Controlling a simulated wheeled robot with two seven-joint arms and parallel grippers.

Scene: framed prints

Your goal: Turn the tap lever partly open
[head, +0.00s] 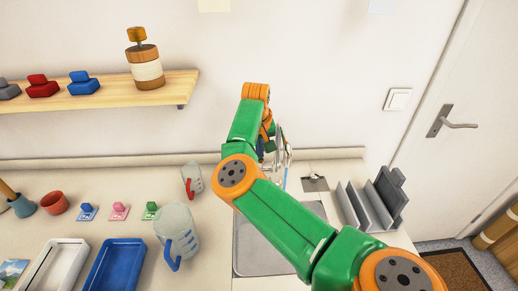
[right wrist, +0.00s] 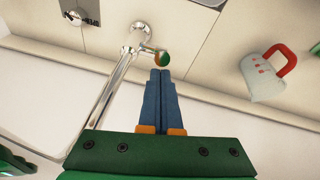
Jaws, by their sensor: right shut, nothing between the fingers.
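The chrome tap (right wrist: 118,78) shows in the right wrist view, its long spout running to the lower left. A short lever (right wrist: 159,57) with a round green and orange end sticks out from its base. My right gripper (right wrist: 160,72) has its blue fingers shut and empty, with the tips right by the lever end; I cannot tell whether they touch. In the head view, the tap (head: 287,160) is partly hidden behind my right arm, and the lever cannot be made out. My left gripper is not in view.
The sink (head: 262,258) lies under my right arm. A red-handled jug (head: 192,180) stands left of the tap, and a blue-handled jug (head: 176,228) nearer. A grey rack (head: 362,205) stands to the right. A wooden shelf (head: 110,90) is on the wall at left.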

